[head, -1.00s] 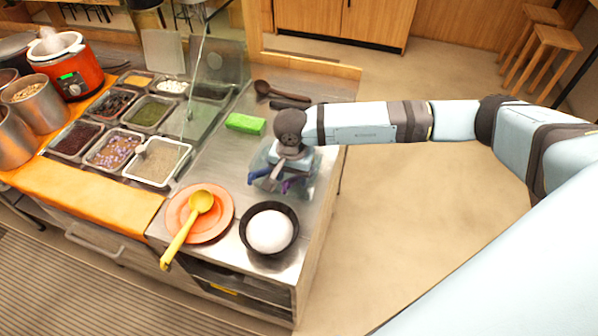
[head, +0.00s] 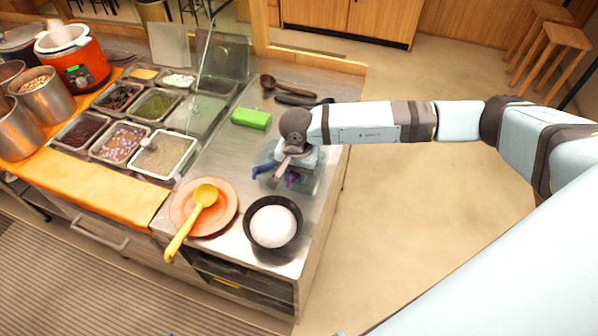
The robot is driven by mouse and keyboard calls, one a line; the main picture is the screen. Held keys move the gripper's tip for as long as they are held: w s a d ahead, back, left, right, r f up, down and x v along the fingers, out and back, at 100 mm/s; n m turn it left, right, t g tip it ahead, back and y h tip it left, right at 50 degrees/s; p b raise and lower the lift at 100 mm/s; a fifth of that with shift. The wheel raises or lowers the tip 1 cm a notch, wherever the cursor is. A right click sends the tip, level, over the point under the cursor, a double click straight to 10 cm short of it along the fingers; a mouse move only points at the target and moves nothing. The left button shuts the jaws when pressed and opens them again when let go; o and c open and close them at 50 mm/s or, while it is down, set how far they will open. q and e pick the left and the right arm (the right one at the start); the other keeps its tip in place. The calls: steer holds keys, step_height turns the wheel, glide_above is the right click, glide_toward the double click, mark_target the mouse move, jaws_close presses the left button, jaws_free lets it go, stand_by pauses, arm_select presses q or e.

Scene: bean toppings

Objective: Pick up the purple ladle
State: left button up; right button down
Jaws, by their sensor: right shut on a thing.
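My right gripper (head: 281,177) is low over the right part of the steel counter, pointing down, and shut on the purple ladle. Only a small purple part of the ladle (head: 292,181) shows beneath the gripper; the rest is hidden by the gripper and wrist. A blue piece (head: 261,171) shows just left of the gripper. A clear container (head: 312,181) is around or under these; I cannot tell how the ladle sits in it. My left gripper is not in view.
A black bowl with a white mound (head: 273,222) and an orange plate (head: 225,214) with a yellow ladle (head: 188,226) are in front. A green block (head: 251,118) and a dark wooden spoon (head: 285,86) lie behind. Topping trays (head: 161,152) are left.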

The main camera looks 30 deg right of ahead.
step_height(320, 180, up, 20)
steer(key=b, duration=0.3)
steer(key=shift+f, duration=0.25)
stand_by(0.3)
